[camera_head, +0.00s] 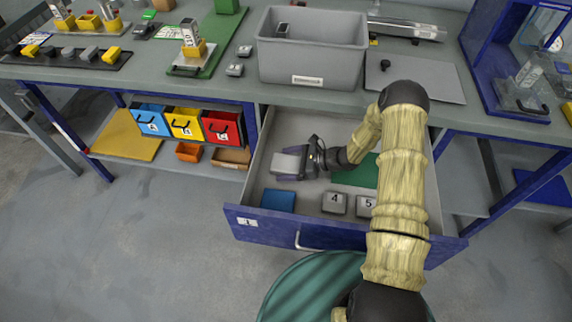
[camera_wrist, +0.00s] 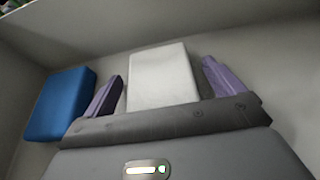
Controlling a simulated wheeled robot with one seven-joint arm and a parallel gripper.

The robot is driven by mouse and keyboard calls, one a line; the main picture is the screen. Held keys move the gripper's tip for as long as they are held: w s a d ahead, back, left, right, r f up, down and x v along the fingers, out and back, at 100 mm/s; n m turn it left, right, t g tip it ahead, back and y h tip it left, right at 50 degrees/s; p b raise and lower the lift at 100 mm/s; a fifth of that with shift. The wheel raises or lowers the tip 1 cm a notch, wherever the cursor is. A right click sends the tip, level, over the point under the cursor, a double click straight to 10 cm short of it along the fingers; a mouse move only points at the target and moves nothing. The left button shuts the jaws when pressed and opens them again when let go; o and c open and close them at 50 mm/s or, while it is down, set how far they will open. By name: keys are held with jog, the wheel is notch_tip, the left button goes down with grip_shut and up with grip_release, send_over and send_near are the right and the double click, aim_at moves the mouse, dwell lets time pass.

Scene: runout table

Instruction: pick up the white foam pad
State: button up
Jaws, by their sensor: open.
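The white foam pad (camera_wrist: 162,76) is a pale block lying in the open drawer (camera_head: 262,170). In the wrist view it sits between the two purple fingers of my gripper (camera_wrist: 165,88), with a visible gap to each finger. In the head view the pad (camera_head: 287,163) shows at the end of my gripper (camera_head: 290,165), inside the drawer's left part. My gripper is open around the pad. The pad's near end is hidden behind the gripper body in the wrist view.
A blue pad (camera_head: 278,199) lies near the drawer front; it also shows left of my gripper in the wrist view (camera_wrist: 60,103). Grey blocks marked 4 (camera_head: 334,203) and 5 (camera_head: 366,205) and a green sheet (camera_head: 352,176) share the drawer. A grey bin (camera_head: 312,65) stands above.

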aim_at(288, 163)
jog(key=shift+c, duration=0.4)
jog(key=c, duration=1)
jog(key=shift+o, duration=0.2)
notch_tip(288, 163, up, 10)
